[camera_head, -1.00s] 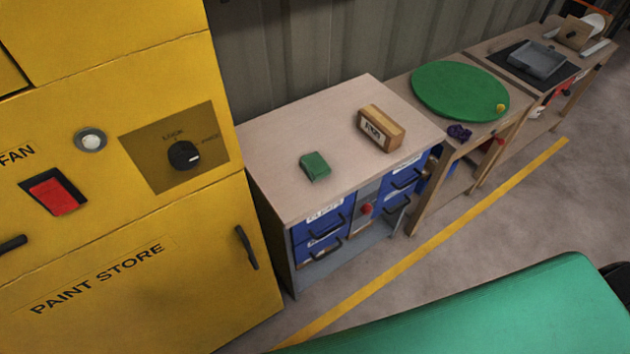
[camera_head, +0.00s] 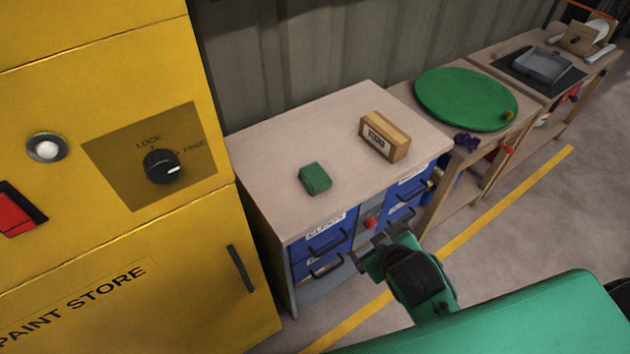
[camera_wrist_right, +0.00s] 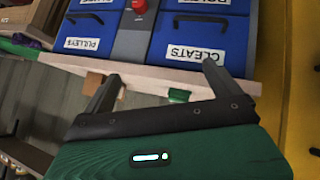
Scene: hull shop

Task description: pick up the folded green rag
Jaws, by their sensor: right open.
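The folded green rag (camera_head: 315,178) lies on the pale top of the drawer cabinet (camera_head: 270,150), left of a wooden block with a label (camera_head: 384,136). My right gripper (camera_head: 368,250) is in front of the cabinet's drawers, below and to the right of the rag, apart from it. In the right wrist view its fingers (camera_wrist_right: 160,75) are spread with nothing held between them. A small part of the green rag (camera_wrist_right: 178,95) shows there past the edge of the top; the rest is hidden. My left gripper is not in view.
A yellow paint store cabinet (camera_head: 110,240) stands close on the left. Blue drawers with black handles (camera_head: 325,243) face the gripper. A table with a round green disc (camera_head: 465,98) stands to the right. The cabinet top around the rag is clear.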

